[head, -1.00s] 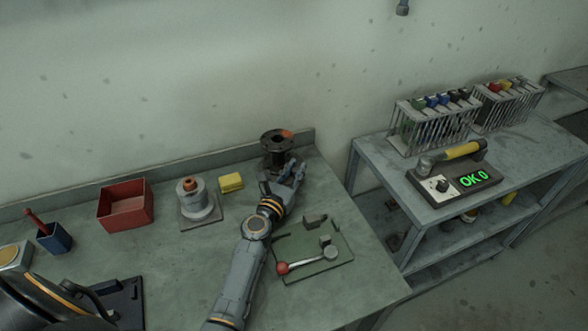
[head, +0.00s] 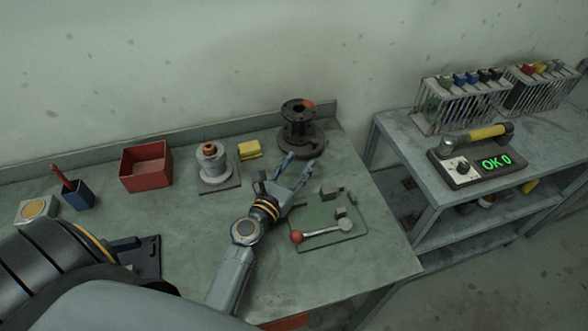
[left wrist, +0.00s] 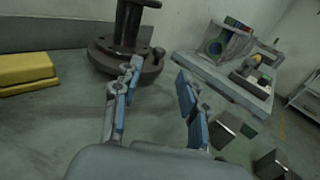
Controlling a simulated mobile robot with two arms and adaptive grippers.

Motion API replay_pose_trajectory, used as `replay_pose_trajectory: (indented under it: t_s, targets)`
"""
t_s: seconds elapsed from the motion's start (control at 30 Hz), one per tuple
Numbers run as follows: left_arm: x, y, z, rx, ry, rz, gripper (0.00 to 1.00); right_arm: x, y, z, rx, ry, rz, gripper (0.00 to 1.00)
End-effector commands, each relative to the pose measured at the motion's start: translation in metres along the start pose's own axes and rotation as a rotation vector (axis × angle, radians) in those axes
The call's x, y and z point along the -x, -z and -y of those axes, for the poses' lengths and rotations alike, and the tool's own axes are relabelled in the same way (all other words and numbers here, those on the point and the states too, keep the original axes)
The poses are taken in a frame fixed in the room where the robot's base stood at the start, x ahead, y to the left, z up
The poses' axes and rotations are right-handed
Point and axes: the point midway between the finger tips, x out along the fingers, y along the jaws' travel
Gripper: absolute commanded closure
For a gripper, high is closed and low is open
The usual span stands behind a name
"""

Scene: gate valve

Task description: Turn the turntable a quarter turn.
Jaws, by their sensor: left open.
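The turntable (head: 312,146) is a dark round base at the back right of the bench, with a dark spool-shaped post (head: 298,118) upright on it. An orange mark shows on the post's top rim. In the left wrist view the turntable (left wrist: 105,58) is at the upper left, with a small knob (left wrist: 157,53) at its right edge. My left gripper (head: 298,163) is open and empty in front of the turntable, its fingers pointing towards it. In the left wrist view the open fingers (left wrist: 160,72) frame bare bench, just short of the base. My right gripper is not in view.
A yellow block (head: 250,150), a grey spool on a plate (head: 212,164) and a red bin (head: 146,168) stand to the left. A green plate with a red-knobbed lever (head: 322,232) lies right of my forearm. A shelf unit (head: 420,180) stands beyond the bench's right edge.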

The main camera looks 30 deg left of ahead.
Motion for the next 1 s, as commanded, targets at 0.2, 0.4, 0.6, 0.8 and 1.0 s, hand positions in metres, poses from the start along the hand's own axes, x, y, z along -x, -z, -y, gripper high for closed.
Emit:
replay_pose_trajectory:
  t_s: [0.2,0.4,0.6,0.8,1.0]
  targets:
    - [0.018,0.000,0.000,0.000,0.000,0.000,0.58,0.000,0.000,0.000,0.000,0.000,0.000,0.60]
    - [0.019,0.000,0.000,0.000,0.000,0.000,0.58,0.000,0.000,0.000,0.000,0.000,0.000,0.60]
    - [0.019,-0.009,-0.001,-0.004,-0.001,0.009,0.87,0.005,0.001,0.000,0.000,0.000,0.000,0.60]
    - [0.023,-0.056,-0.004,-0.006,-0.003,0.024,1.00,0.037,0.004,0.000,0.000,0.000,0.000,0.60]
    - [0.048,-0.058,0.002,0.009,0.002,-0.129,1.00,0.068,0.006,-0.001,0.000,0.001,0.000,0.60]
